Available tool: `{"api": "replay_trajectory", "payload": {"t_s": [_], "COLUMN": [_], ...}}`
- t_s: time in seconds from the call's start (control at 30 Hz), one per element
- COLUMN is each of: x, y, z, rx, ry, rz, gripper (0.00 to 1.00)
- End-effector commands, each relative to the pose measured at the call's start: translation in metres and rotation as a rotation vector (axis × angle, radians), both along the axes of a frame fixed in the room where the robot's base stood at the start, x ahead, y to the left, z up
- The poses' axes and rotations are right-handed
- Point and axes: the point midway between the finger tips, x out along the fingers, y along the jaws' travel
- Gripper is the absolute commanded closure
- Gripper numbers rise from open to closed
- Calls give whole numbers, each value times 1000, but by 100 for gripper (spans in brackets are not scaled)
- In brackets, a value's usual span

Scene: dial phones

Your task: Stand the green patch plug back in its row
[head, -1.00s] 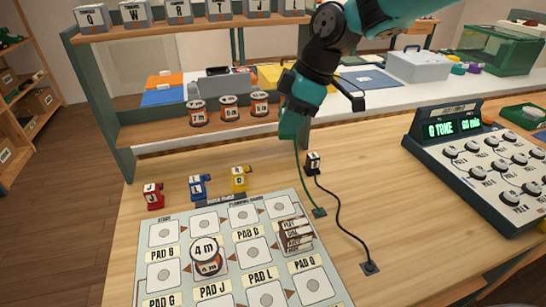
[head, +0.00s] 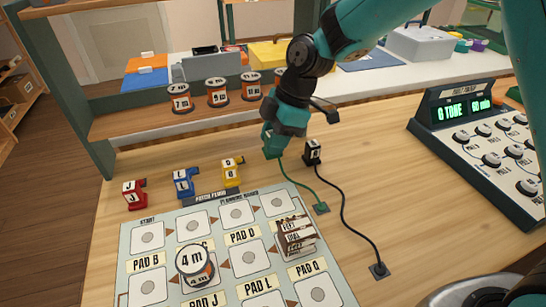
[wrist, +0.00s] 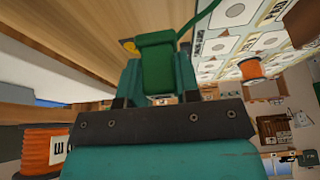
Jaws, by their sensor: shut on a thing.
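The green patch plug (wrist: 158,62) is between the fingers of my gripper (wrist: 158,78) in the wrist view. In the head view my gripper (head: 273,138) hangs low over the table, between the yellow plug (head: 231,172) and the black plug (head: 313,152). The held plug's bottom seems just above the wood; I cannot tell whether it touches. Its green cord runs to a green base plate (head: 322,208). The red plug (head: 134,194) and blue plug (head: 187,183) stand left of the yellow one, making a row.
The planning board (head: 205,225) lies in front of the row, with a spool (head: 195,265) and a stack of brown tiles (head: 296,237) on it. A black cord (head: 345,220) crosses the table. Spools (head: 217,92) stand on the shelf behind. A dial console (head: 485,140) is at right.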

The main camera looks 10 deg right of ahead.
Motion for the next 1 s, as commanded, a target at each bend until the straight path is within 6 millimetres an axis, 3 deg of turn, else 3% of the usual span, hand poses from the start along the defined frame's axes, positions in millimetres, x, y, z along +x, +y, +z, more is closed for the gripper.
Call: {"api": "replay_trajectory", "payload": {"t_s": [0.17,0.4,0.77,0.8,0.9,1.0], "x": [0,0,0,0,0,0], "y": [0,0,0,0,0,0], "z": [-13,-47,-54,-54,-53,-53], "rx": [1,0,0,0,0,0], "ry": [1,2,-1,-1,-1,-1], "rz": [-1,-1,0,0,-1,-1], "gripper": [94,94,94,67,44,44]}}
